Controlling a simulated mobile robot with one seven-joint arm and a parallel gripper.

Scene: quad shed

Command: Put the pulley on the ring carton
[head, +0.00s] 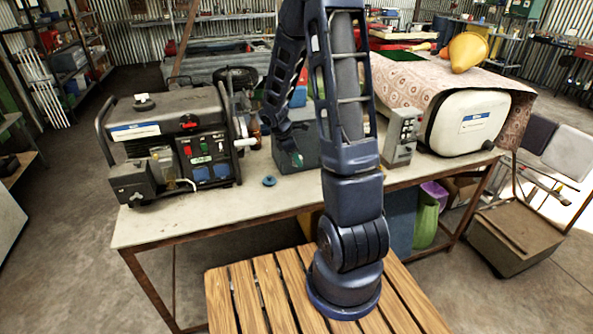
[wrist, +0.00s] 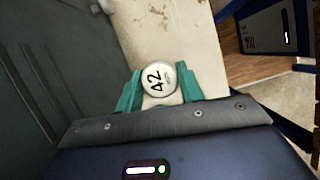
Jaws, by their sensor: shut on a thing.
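My gripper (head: 295,158) hangs over the bench, in front of the dark grey box. In the wrist view its teal fingers (wrist: 159,88) are shut on a small round disc with a pale face marked "42", which looks like the pulley (wrist: 157,77). The disc sits between the fingertips, its face toward the wrist camera; I cannot make it out in the head view. No carton can be named for sure as the ring carton. The dark grey box (head: 292,180) stands mid-bench, and a dark grey surface fills the left of the wrist view.
A generator (head: 165,150) stands on the bench (head: 225,207) at left. A small blue piece (head: 269,181) lies on the bench left of the box. A grey switch box (head: 400,138) and a large white container (head: 468,122) under patterned cloth stand at right. The front bench strip is mostly clear.

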